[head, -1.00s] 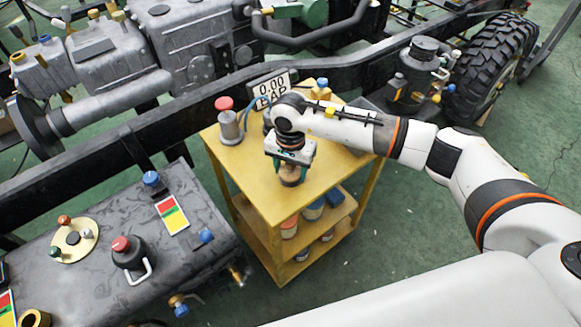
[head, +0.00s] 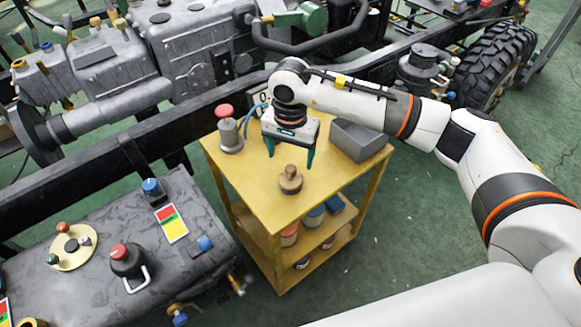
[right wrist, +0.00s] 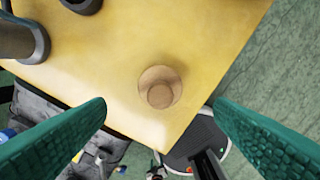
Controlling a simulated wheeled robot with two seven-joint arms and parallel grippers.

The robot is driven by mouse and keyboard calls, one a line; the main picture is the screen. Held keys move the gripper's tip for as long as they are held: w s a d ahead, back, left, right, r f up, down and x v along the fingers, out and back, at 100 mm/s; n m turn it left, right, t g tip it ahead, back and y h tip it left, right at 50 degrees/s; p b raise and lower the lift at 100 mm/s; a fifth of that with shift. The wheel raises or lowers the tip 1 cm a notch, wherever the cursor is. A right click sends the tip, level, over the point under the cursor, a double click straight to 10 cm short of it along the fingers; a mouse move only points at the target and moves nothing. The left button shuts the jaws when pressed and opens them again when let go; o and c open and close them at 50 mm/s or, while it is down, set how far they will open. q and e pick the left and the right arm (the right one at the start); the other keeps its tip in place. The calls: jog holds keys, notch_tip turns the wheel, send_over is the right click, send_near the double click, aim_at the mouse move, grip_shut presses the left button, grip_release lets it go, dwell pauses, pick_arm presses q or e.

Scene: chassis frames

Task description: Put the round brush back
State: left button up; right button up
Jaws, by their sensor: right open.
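The round brush (head: 290,181), a small brown wooden disc with a knob on top, stands upright near the front edge of the yellow cart's top (head: 258,190). The brush also shows in the right wrist view (right wrist: 160,88), seen from above between the fingers and apart from both. My right gripper (head: 290,157) is open and empty, raised above and slightly behind the brush. Its green fingers point down. My left gripper is not in view.
A grey open bin (head: 357,141) sits at the cart's right rear. A grey canister with a red cap (head: 229,133) stands at its left rear. The lower shelves hold several tins. A dark tank (head: 110,245) lies to the left. The cart's front left top is clear.

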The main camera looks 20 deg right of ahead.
aim_at(290, 168)
jog(key=shift+r, duration=1.75)
